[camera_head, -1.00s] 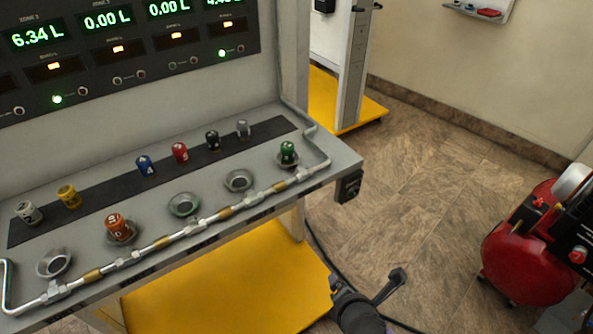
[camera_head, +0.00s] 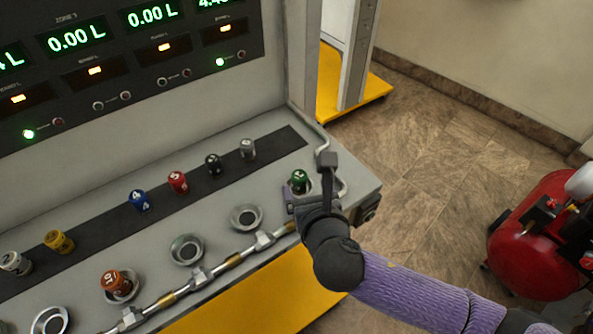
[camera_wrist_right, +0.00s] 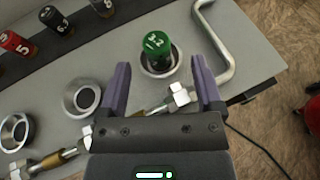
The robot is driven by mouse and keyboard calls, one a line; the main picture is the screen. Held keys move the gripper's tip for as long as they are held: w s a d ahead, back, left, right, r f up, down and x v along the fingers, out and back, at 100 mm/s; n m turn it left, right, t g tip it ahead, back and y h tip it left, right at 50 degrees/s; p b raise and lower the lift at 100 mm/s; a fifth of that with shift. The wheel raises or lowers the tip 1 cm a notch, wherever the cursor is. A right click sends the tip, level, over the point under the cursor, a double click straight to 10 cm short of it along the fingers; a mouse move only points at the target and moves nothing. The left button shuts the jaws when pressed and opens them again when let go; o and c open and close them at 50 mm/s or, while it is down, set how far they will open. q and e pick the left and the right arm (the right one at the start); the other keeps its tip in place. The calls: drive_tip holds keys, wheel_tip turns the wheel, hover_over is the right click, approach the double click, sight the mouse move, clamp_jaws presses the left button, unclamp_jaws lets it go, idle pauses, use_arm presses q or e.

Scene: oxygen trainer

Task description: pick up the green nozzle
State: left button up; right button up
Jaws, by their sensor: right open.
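The green nozzle (camera_head: 299,180) stands in the socket at the right end of the grey shelf. It also shows in the right wrist view (camera_wrist_right: 155,46), seated in its round metal socket, just beyond the fingertips and between their lines. My right gripper (camera_head: 308,177) is open and empty, with its two fingers reaching toward the green nozzle from the front. In the right wrist view its fingertips (camera_wrist_right: 160,66) are spread on either side of the socket. Part of the nozzle's base is hidden by the gripper in the head view. My left gripper is not in view.
The orange nozzle (camera_head: 117,284) sits in another socket. White, yellow, blue, red, black and grey nozzles stand on the dark strip (camera_head: 110,220). A metal pipe (camera_head: 235,260) runs along the shelf's front and bends around its right end. A red tank (camera_head: 533,235) stands at right.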

sight(300, 176)
drive_tip(key=b+x, duration=0.1)
drive_tip(key=x, duration=0.2)
drive_tip(key=b+x, duration=0.1)
drive_tip(key=x, duration=0.2)
drive_tip(key=shift+a+r, duration=0.1)
drive_tip(key=shift+a, duration=0.15)
drive_tip(key=shift+w, duration=0.3)
drive_tip(key=shift+r, duration=0.1)
drive_tip(key=shift+c, duration=0.9)
drive_tip(key=c, duration=0.7)
clamp_jaws()
